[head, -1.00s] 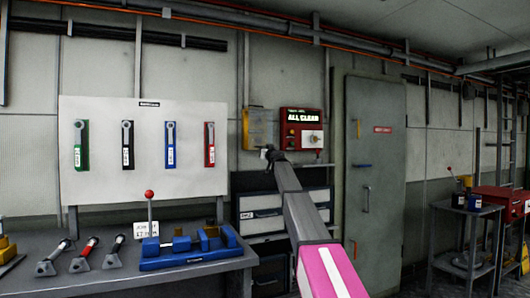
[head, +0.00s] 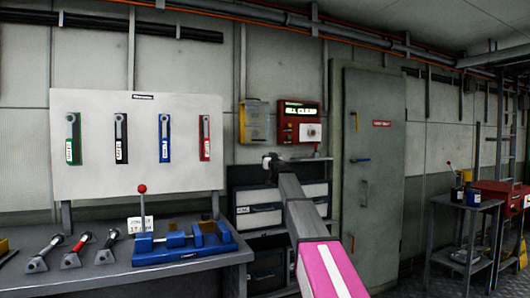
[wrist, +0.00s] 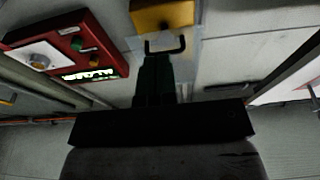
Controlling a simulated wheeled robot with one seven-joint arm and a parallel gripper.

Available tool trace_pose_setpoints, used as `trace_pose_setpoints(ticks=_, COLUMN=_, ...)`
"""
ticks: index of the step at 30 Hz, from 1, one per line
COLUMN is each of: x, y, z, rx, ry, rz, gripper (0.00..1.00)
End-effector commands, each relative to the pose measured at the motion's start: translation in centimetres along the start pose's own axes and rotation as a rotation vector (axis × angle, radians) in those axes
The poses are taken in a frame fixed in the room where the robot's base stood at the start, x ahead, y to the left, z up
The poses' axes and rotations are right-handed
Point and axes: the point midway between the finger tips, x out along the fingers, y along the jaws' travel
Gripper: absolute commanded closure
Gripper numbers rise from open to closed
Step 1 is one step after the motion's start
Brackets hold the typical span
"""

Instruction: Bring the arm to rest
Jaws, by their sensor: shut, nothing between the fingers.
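My arm reaches up from the lower right in the head view. My gripper (head: 268,159) is at its far end, small and dark, in front of the wall below the yellow box (head: 255,122) and the red panel (head: 300,122). In the wrist view my gripper (wrist: 154,62) shows as dark fingers close together, shut and empty. They point toward the yellow box (wrist: 163,16) and its dark U-shaped handle. Whether the fingertips touch the handle is hard to tell. The red panel (wrist: 65,45) with a lit display is at upper left there.
A bench with a blue fixture (head: 185,245) and a red-knobbed lever stands left, under a white tool board (head: 90,185). Drawers (head: 280,198) lie behind my arm. A grey door (head: 375,160) stands right of it, with a side table (head: 466,203) further right.

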Motion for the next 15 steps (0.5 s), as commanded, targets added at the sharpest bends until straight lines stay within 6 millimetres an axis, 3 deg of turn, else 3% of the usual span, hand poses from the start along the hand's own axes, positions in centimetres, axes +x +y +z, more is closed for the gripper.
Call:
trace_pose_setpoints(ticks=8, x=-2.0, y=-0.1, z=2.0, rx=0.000, ry=-0.006, rz=-0.004, gripper=1.00)
trace_pose_setpoints(ticks=10, x=-2.8, y=-0.5, z=3.4, rx=0.002, ry=-0.024, rz=-0.018, gripper=1.00)
trace_pose_setpoints(ticks=13, x=-4.7, y=-1.5, z=7.0, rx=0.012, ry=-0.084, rz=-0.055, gripper=1.00)
trace_pose_setpoints(ticks=15, x=-6.7, y=-2.6, z=10.5, rx=0.024, ry=-0.149, rz=-0.090, gripper=1.00)
